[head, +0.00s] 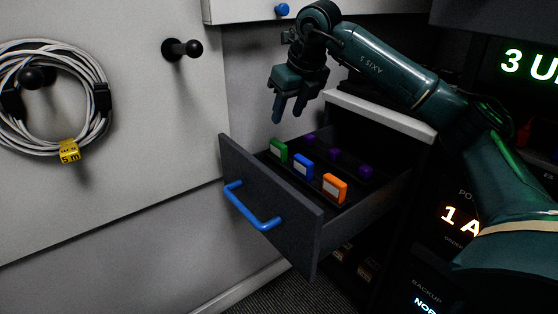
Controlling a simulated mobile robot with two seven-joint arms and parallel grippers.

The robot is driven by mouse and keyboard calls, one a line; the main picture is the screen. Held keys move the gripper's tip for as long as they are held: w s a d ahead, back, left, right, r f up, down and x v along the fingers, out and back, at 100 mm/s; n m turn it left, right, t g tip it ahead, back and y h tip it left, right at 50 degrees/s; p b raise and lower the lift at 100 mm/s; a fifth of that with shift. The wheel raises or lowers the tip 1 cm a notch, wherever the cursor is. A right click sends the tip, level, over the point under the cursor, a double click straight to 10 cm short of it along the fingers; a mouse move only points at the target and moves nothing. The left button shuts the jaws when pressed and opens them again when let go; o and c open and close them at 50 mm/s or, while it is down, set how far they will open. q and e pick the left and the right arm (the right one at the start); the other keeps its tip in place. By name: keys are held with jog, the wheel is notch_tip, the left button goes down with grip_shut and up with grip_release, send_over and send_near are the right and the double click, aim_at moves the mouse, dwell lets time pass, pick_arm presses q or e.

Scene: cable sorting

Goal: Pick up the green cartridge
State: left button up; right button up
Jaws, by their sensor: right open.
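The green cartridge (279,151) stands in the open drawer (265,209), at the left end of a row with a blue cartridge (303,166) and an orange cartridge (334,187). My right gripper (289,116) is above the drawer's left part, a little above the green cartridge and apart from it. It points down with its fingers spread, open and empty. My left gripper is not in view.
Several purple items (336,155) sit behind the row in the drawer. A blue handle (250,207) is on the drawer front. A coiled cable (101,97) hangs on the wall at left, near a black knob (181,49). Lit displays are at right.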

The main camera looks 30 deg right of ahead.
aim_at(279, 143)
jog(key=b+x, duration=0.1)
jog(key=x, duration=0.4)
jog(key=shift+f, duration=0.15)
jog(key=b+x, duration=0.2)
jog(key=x, duration=0.2)
jog(key=shift+s+a+f+b, duration=0.15)
jog(key=shift+s+f+b, duration=0.1)
jog(key=shift+f+b, duration=0.2)
jog(key=shift+w+f, duration=0.15)
jog(key=shift+f, duration=0.15)
jog(key=shift+r, duration=0.1)
jog(key=c, duration=0.5)
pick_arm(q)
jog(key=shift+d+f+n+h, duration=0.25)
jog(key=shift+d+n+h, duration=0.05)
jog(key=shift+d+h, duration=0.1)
pick_arm(e)
grip_shut()
